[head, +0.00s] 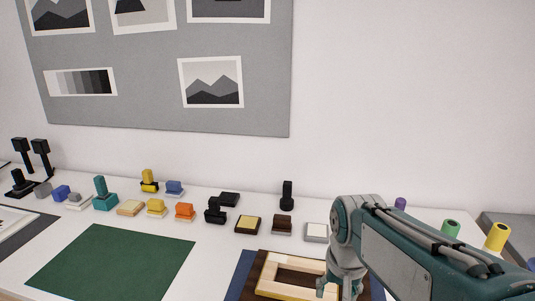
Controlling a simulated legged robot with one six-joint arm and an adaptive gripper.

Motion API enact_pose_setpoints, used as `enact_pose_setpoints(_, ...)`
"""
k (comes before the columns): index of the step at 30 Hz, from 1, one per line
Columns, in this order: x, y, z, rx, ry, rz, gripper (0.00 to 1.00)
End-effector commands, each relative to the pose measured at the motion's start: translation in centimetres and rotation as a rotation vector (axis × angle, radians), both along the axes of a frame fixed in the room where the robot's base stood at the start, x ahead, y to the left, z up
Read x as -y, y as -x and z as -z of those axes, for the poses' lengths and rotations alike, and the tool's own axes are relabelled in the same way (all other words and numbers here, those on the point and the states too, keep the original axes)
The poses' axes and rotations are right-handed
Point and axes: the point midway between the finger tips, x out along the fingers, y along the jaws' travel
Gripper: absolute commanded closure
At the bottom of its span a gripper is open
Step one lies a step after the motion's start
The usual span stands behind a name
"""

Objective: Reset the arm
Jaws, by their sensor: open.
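My arm enters from the lower right in the head view, with its teal link running up to a grey joint. My gripper (338,288) hangs down below that joint near the bottom edge of the picture. It is open, above or in front of the right part of a light wooden frame (285,291). The lower part of the gripper is cut off or partly hidden, and I see nothing held in it.
A green mat (110,262) lies clear on the left of the white table. Several small blocks and stamp-like pieces, including an orange one (184,212), stand along the back. A yellow cylinder (497,236) and a green cylinder (450,229) stand at right. A grey picture board (150,100) hangs on the wall.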

Motion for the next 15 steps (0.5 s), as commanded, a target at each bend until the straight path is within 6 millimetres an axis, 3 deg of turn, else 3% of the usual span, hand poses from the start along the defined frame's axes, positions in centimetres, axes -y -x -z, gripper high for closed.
enact_pose_setpoints(6,0.9,4.3,-1.4,0.138,0.013,-0.068,0.31)
enact_pose_setpoints(15,1.8,9.2,-1.4,0.306,0.052,-0.154,0.31)
